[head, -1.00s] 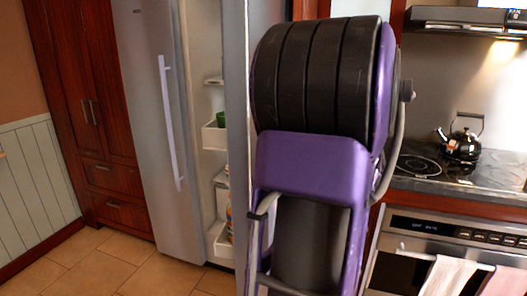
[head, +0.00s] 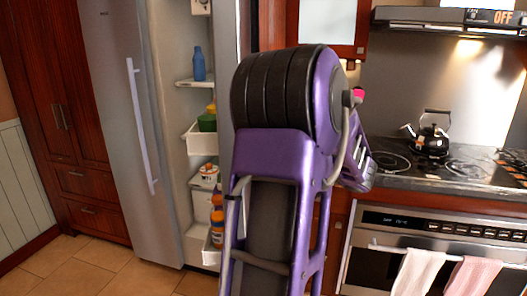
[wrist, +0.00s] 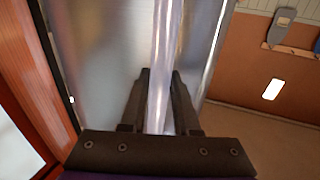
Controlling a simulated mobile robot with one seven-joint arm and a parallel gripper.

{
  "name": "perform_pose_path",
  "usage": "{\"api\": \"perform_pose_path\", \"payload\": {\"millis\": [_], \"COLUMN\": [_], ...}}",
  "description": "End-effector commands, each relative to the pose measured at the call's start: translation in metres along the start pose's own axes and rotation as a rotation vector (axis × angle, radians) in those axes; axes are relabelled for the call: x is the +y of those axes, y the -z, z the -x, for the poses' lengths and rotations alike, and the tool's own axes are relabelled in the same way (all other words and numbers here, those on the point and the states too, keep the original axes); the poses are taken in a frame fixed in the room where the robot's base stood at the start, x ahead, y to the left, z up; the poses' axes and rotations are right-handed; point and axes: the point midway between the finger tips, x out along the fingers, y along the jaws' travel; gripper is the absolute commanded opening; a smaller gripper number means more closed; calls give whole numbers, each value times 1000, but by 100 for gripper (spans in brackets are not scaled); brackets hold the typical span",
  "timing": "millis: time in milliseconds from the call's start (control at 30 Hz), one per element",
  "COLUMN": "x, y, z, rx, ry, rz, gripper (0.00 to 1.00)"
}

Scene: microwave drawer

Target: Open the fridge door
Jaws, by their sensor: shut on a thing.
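The fridge is a tall steel unit. Its left door (head: 113,140) shows a long upright handle (head: 140,125) with nothing on it in the head view. To its right is a gap into the lit inside (head: 203,100), with shelves, and then a grey upright panel (head: 227,50) partly behind my arm. In the wrist view, my gripper (wrist: 159,88) is shut around a pale upright bar handle (wrist: 161,60) in front of a steel door face (wrist: 105,60). In the head view my gripper and this handle are hidden behind my arm.
A blue bottle (head: 199,64) and a green container (head: 208,120) stand on the fridge shelves. A wooden cabinet (head: 85,150) is at left. A stove with a black kettle (head: 433,133) and an oven with towels (head: 415,272) are at right. Tile floor (head: 100,268) is clear at lower left.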

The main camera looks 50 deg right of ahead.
Motion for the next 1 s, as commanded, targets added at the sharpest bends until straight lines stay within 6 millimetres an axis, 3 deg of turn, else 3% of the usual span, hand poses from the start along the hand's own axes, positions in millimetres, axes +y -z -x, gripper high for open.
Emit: {"api": "perform_pose_path", "payload": {"millis": [333,367,500,833,1000], "x": [3,3,2,2,2], "y": [4,4,4,2,1], "z": [-1,-1,-1,2,22], "rx": [6,6,5,4,3], "ry": [-6,-6,-4,-3,-6], "rz": [9,9,7,4,4], "gripper": [0,35,59,59,59]}}
